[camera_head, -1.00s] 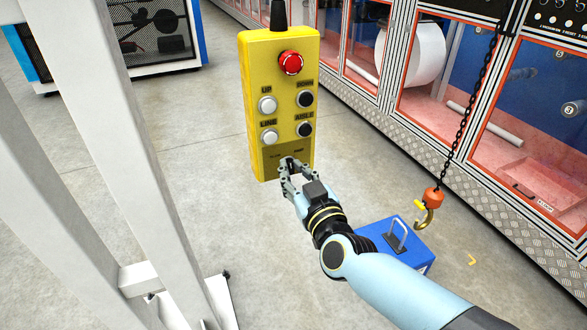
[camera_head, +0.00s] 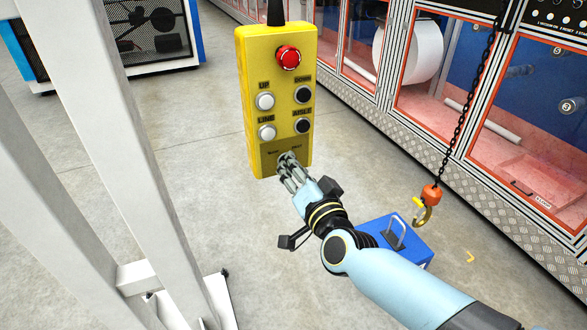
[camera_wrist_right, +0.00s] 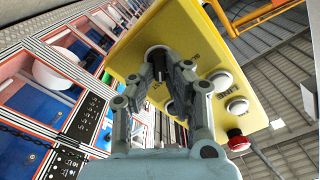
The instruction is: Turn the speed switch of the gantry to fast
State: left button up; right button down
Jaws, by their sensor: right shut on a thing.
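The yellow pendant box (camera_head: 277,100) hangs upright from a black cable, with a red stop button (camera_head: 288,58) at the top and UP, DOWN, LINE and AISLE buttons below. My right gripper (camera_head: 287,160) is at the darker bottom panel, shut on the speed switch, which its fingers hide in the head view. In the wrist view the fingers (camera_wrist_right: 160,72) close around the dark switch (camera_wrist_right: 157,54) on the pendant face. Small labels stand above the switch, too small to read surely. The switch's exact setting cannot be told. My left gripper is out of view.
A chain with an orange hook block (camera_head: 431,195) hangs at the right above a blue load (camera_head: 396,240) with a handle. Glass-fronted cabinets (camera_head: 480,120) line the right. Light metal posts (camera_head: 110,110) stand at the left.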

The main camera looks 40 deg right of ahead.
jog(key=shift+m, duration=0.6)
jog(key=c, duration=1.4)
grip_release()
jog(key=shift+o, duration=0.2)
jog(key=v, duration=1.2)
